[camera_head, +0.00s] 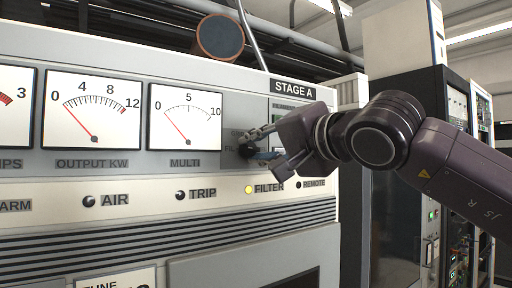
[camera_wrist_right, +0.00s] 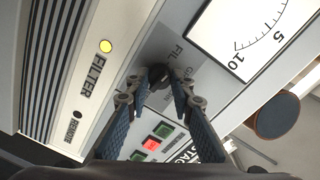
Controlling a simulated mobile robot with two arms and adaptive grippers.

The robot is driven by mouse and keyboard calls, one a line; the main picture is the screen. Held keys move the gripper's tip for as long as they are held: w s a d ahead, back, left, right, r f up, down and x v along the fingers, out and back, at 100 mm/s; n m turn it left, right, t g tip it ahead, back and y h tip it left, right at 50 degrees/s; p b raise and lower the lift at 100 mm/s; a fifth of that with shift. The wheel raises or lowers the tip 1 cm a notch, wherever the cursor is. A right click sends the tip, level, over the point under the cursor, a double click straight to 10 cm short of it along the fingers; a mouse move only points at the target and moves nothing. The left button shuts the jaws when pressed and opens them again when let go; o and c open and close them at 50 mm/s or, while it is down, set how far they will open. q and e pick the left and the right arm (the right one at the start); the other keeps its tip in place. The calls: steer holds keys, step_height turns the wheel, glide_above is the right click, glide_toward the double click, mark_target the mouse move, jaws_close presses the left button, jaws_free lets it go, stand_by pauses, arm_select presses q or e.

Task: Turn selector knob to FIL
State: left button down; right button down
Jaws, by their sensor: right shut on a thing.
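The selector knob (camera_head: 247,150) is a small dark knob on the grey rack panel, right of the MULTI meter, with partly hidden lettering around it, including "FIL" to its left. In the right wrist view the knob (camera_wrist_right: 159,77) sits between the fingertips. My right gripper (camera_head: 256,146) reaches in from the right and is shut on the knob, a finger on either side. It also shows in the right wrist view (camera_wrist_right: 159,82). The knob's pointer direction cannot be made out. My left gripper is not in view.
The MULTI meter (camera_head: 185,117) and OUTPUT KW meter (camera_head: 92,111) are left of the knob. Below are a lit yellow FILTER lamp (camera_head: 248,189) and a dark REMOTE lamp (camera_head: 299,185). Lit red and green buttons (camera_wrist_right: 152,145) sit close to the gripper. Another rack (camera_head: 405,180) stands at right.

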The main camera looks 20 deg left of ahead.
steer(key=shift+f+n, duration=0.1)
steer(key=shift+n, duration=0.6)
steer(key=c, duration=1.7)
jaws_free()
steer(key=v, duration=1.2)
steer(key=shift+s, duration=0.1)
steer(key=shift+a, duration=0.1)
